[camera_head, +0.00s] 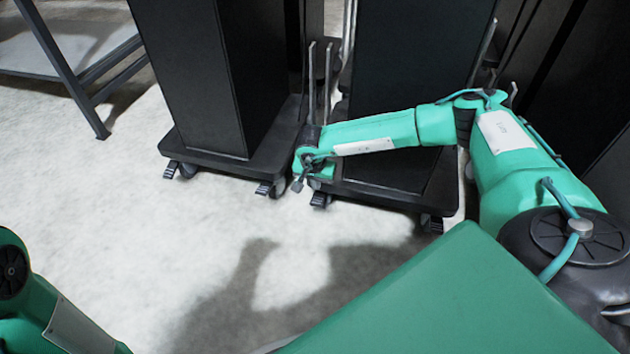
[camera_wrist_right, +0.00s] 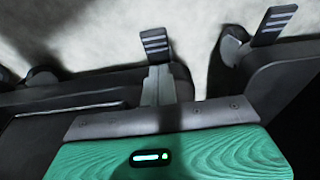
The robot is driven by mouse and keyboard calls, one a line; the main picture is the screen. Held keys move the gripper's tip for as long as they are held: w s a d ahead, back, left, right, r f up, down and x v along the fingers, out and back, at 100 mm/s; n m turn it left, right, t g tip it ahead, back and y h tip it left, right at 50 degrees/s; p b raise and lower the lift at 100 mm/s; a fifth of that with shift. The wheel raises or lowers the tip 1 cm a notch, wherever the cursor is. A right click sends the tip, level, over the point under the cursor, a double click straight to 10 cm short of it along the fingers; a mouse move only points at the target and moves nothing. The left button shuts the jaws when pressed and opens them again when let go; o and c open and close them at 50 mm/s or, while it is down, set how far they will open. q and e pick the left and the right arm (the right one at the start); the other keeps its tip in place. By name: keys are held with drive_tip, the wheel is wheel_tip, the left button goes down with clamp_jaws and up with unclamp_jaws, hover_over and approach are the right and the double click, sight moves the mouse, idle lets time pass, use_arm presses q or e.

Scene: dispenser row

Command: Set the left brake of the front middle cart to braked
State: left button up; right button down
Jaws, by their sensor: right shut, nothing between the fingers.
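The front middle cart (camera_head: 400,95) is a tall black box on a dark wheeled base. Its left brake (camera_head: 320,199) is a dark, striped pedal at the base's front left corner. It also shows in the right wrist view (camera_wrist_right: 155,42). My right gripper (camera_head: 297,185) is shut and empty, beside this pedal and low over the base corner. In the wrist view its light grey fingers (camera_wrist_right: 158,76) appear right at the pedal; I cannot tell whether they touch. The pedal's braked or released state is unclear. My left gripper is out of view; only part of its arm shows.
The left cart (camera_head: 205,80) stands close by, with its right brake pedal (camera_head: 265,188) near my right gripper; this pedal also shows in the wrist view (camera_wrist_right: 275,22). The middle cart's right pedal (camera_head: 432,223) is clear. A metal table (camera_head: 65,55) stands back left. The front floor is open.

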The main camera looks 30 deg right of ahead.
sight(316, 201)
drive_tip(key=shift+s+a+f+b, duration=0.15)
drive_tip(key=shift+f+b, duration=0.5)
drive_tip(key=shift+f, duration=0.5)
drive_tip(key=shift+s+a+f+b, duration=0.15)
drive_tip(key=shift+f+b, duration=0.5)
drive_tip(key=shift+f, duration=0.45)
drive_tip(key=shift+a+f+p, duration=0.1)
drive_tip(key=shift+p, duration=0.25)
